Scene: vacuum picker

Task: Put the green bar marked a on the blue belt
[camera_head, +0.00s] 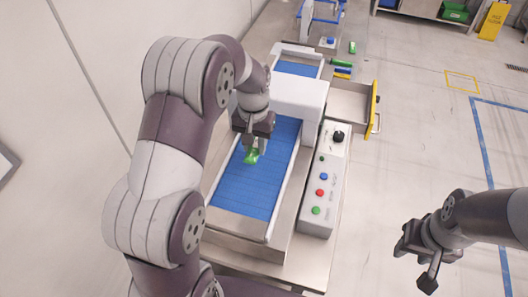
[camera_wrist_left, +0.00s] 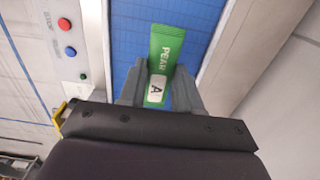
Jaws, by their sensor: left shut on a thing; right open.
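The green bar marked A (camera_wrist_left: 165,48) is between the fingers of my left gripper (camera_wrist_left: 157,92) in the left wrist view, with its label facing the camera. In the head view the green bar (camera_head: 251,157) shows just below my left gripper (camera_head: 256,146), over the blue belt (camera_head: 253,183). The left gripper is shut on the bar. I cannot tell whether the bar touches the belt. The blue belt also fills the background in the left wrist view (camera_wrist_left: 205,18). My right gripper (camera_head: 417,262) is open and empty, off to the right over the floor.
A white housing (camera_head: 300,95) spans the belt. A control panel (camera_head: 322,180) with a black knob and coloured buttons stands along its right side. An open drawer (camera_head: 350,104) with a yellow front lies beyond. Several small bars (camera_head: 342,70) lie behind the drawer.

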